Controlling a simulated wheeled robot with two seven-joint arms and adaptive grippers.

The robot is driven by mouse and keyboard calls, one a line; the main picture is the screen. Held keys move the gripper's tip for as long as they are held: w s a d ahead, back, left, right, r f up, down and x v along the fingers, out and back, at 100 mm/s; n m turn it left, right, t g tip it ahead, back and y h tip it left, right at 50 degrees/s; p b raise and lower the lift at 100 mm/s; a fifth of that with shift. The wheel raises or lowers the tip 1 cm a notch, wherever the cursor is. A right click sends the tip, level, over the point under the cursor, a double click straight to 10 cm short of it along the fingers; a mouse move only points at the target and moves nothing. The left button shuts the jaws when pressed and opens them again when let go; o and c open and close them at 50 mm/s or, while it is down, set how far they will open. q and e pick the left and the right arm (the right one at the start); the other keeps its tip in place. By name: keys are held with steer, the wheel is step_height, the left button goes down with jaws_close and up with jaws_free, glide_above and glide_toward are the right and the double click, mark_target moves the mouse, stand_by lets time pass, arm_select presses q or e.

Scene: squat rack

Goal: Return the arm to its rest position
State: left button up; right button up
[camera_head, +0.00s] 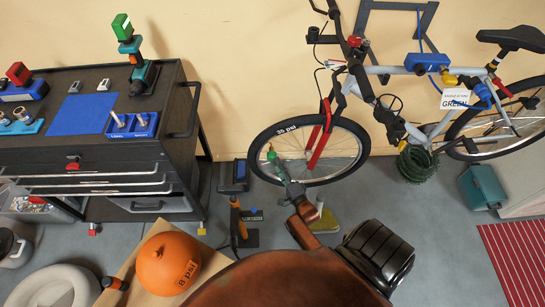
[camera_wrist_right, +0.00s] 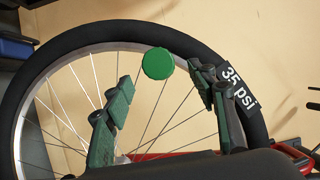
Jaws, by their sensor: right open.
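My right gripper (camera_head: 279,168) is at the middle of the head view, in front of the lower left part of the bicycle's front wheel (camera_head: 255,138). In the right wrist view its two green fingers (camera_wrist_right: 162,84) stand apart, with a gap between them. A round green cap (camera_wrist_right: 158,63) shows between and just beyond the fingertips, in front of the spokes. A green piece (camera_head: 272,154) also shows at the fingertips in the head view. I cannot tell whether the fingers touch it. My left gripper is not in view.
The bicycle leans near the beige wall. A black tool cabinet (camera_head: 160,165) stands at the left. An orange ball (camera_head: 168,262) sits on a wooden board (camera_head: 140,296). An orange-handled tool (camera_head: 236,218) stands near the middle. A teal box (camera_head: 482,186) and red striped mat (camera_head: 515,258) are at right.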

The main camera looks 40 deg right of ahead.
stand_by(0.5)
